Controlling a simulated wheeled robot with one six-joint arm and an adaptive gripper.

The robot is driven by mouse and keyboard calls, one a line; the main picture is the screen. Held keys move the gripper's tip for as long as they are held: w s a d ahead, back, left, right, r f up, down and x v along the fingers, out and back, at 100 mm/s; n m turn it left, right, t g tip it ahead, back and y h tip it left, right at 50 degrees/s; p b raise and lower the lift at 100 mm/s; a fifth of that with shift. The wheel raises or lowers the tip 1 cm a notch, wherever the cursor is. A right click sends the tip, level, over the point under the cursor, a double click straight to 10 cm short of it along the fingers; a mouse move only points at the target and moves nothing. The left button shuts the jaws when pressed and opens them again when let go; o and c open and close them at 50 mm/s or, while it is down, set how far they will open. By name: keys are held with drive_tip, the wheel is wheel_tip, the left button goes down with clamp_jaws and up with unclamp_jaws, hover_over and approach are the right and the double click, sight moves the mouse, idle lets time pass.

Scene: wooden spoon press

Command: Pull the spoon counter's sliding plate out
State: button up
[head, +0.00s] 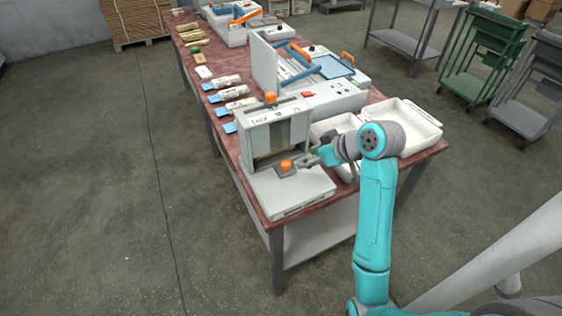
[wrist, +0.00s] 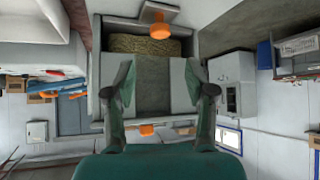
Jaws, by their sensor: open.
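The spoon counter (head: 278,135) is a pale grey upright box with an orange knob on top, standing on a white base (head: 290,200) at the table's near end. Low at its front is a small sliding plate with an orange knob (head: 286,166). The wrist view looks upside down; there the plate's knob (wrist: 160,31) shows near the top, and brown material (wrist: 145,45) fills the counter's opening. My gripper (head: 305,161) is close to the knob, on its right in the head view. In the wrist view my gripper (wrist: 158,78) is open, fingers spread, nothing between the tips.
White trays (head: 407,125) stand right of the counter, under my arm. Small packs (head: 237,104) lie along the table's left side. Floor is clear on the left.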

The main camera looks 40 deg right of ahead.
sight(286, 162)
drive_tip(key=x, duration=1)
drive_tip(key=shift+w+f, duration=0.25)
drive_tip(key=shift+f, duration=0.05)
clamp_jaws()
